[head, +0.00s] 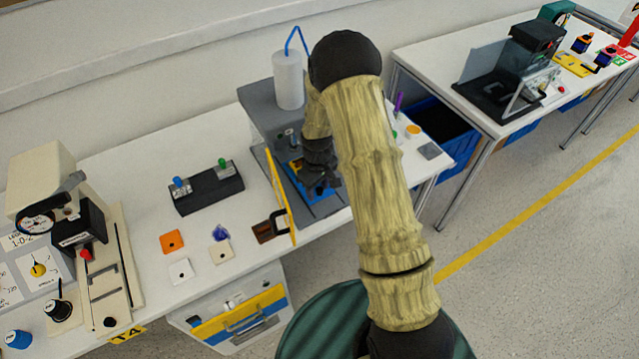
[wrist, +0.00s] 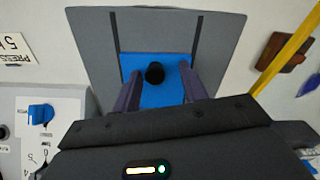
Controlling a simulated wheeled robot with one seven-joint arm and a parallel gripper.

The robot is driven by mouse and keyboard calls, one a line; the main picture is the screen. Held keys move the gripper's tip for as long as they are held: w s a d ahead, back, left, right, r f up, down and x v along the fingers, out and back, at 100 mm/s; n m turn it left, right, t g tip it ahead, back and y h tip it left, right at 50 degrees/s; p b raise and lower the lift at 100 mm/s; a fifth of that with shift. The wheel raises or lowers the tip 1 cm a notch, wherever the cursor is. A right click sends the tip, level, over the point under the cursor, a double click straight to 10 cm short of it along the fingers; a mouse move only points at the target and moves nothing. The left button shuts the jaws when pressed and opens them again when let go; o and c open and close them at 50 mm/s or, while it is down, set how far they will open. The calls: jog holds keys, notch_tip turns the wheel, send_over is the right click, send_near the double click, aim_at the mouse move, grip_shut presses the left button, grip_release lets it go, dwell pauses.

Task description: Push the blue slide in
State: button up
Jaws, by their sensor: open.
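The blue slide (wrist: 155,61) is a flat blue plate with a black knob (wrist: 155,74) on it. It lies between two dark rails on a grey base plate (wrist: 215,35). In the head view the blue slide (head: 313,187) shows partly below my gripper, at the front of a grey machine; my arm hides part of it. My gripper (wrist: 160,68) is open, with its two fingers on either side of the black knob. I cannot tell whether either finger touches the knob or slide. My gripper also shows in the head view (head: 319,172).
A yellow door (head: 279,196) stands open left of the slide, near my gripper. A white cylinder (head: 288,80) with a blue tube stands on the grey machine. A black block with two knobs (head: 206,190) and several small square parts lie on the table to the left.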

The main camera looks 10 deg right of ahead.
jog(key=shift+d+r, duration=0.35)
notch_tip(320, 180, up, 17)
jog(key=b, duration=0.1)
jog(key=shift+a+f+b, duration=0.2)
jog(key=shift+a+b, duration=0.15)
jog(key=shift+b, duration=0.05)
jog(key=s+d+r+m+t, duration=0.1)
jog(key=s+m, duration=0.2)
jog(key=s, duration=0.6)
jog(key=s+d+r+m+t, duration=0.1)
jog(key=s+m, duration=0.3)
jog(key=s, duration=0.5)
jog(key=shift+s+d+r+t, duration=0.15)
jog(key=shift+d+t, duration=0.15)
jog(key=shift+d, duration=0.5)
jog(key=shift+c, duration=0.7)
